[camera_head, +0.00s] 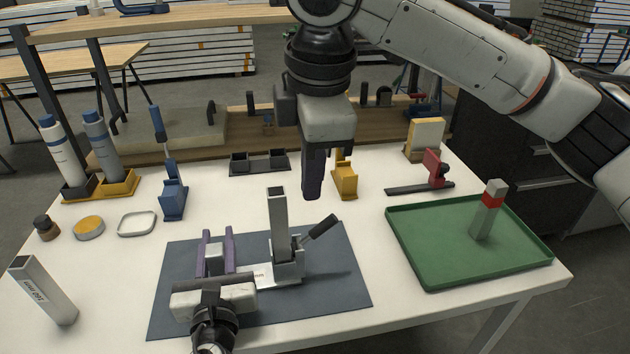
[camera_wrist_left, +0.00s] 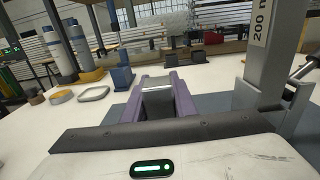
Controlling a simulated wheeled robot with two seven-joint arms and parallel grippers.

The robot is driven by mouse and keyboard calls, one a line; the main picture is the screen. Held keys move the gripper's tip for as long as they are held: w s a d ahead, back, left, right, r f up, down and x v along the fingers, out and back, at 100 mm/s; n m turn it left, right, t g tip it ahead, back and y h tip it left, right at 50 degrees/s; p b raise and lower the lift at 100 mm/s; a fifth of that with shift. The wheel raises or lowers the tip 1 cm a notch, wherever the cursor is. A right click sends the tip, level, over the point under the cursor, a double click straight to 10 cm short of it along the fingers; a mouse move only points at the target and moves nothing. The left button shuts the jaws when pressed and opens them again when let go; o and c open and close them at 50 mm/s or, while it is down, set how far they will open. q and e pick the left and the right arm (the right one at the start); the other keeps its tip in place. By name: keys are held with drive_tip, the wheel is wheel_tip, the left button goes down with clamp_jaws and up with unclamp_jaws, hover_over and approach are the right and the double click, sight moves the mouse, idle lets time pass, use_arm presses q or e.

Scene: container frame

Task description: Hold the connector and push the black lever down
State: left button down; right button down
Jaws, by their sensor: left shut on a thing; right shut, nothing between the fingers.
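The grey connector (camera_head: 287,268) stands on the dark blue mat (camera_head: 345,290), with an upright metal tube (camera_head: 277,218) in it; the tube also shows in the left wrist view (camera_wrist_left: 262,50). Its black lever (camera_head: 321,228) slants up to the right. A short labelled grey piece (camera_head: 258,276) runs left from the connector toward my left gripper (camera_head: 216,252). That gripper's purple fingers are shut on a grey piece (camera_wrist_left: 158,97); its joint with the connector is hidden. My right gripper (camera_head: 312,193) hangs above and behind the connector, fingers shut and empty, apart from the lever.
A green tray (camera_head: 420,270) with a red-banded grey post (camera_head: 487,212) is at the right. A yellow holder (camera_head: 345,182) and a black block (camera_head: 259,162) stand behind the mat. The mat's right side is clear.

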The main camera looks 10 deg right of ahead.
approach(322, 232)
wheel_tip(322, 232, down, 2)
drive_tip(key=s+a, duration=0.1)
drive_tip(key=a, duration=0.2)
drive_tip(key=shift+w+d+f, duration=0.55)
drive_tip(key=shift+d+f, duration=0.05)
drive_tip(key=shift+f, duration=0.1)
drive_tip(key=shift+w+d+f, duration=0.55)
drive_tip(key=shift+f, duration=0.15)
drive_tip(key=shift+d+f+y, duration=0.35)
drive_tip(key=shift+d+y, duration=0.2)
drive_tip(key=shift+y, duration=0.15)
drive_tip(key=d+f+y, duration=0.1)
drive_tip(key=y, duration=0.1)
drive_tip(key=d+f+y, duration=0.1)
drive_tip(key=y, duration=0.1)
drive_tip(key=d+f+y, duration=0.1)
drive_tip(key=y, duration=0.1)
drive_tip(key=shift+d+f+m, duration=0.2)
drive_tip(key=shift+d+m, duration=0.05)
drive_tip(key=shift+m, duration=0.15)
drive_tip(key=shift+a, duration=0.1)
